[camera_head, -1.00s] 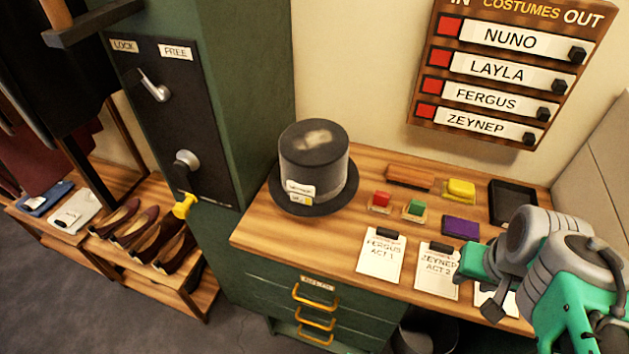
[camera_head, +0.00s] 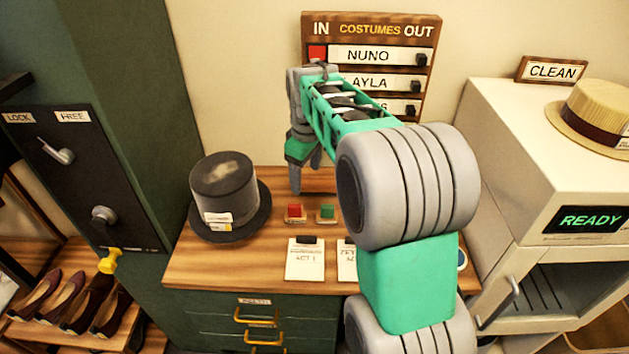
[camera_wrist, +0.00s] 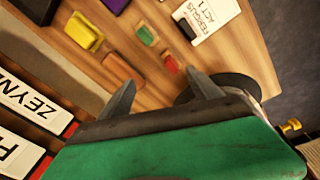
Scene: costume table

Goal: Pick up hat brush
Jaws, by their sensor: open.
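The hat brush appears to be the long reddish-brown wooden block (camera_head: 326,181) at the back of the wooden table, partly hidden behind my gripper. In the wrist view the same block (camera_wrist: 121,70) lies flat, just beyond the tip of my left-hand finger. Whether it has bristles cannot be seen. My gripper (camera_head: 306,178) hangs above the back of the table, with its fingers pointing down. In the wrist view my gripper (camera_wrist: 160,77) has its fingers wide apart with nothing between them. The fingers are not closed around the block.
A dark top hat (camera_head: 224,185) stands left of my gripper. Red (camera_head: 295,212) and green (camera_head: 327,212) blocks lie in front. A yellow block (camera_wrist: 84,32) lies beside the brown one. The name board (camera_head: 370,22) hangs close behind my arm. A white cabinet (camera_head: 500,110) stands right.

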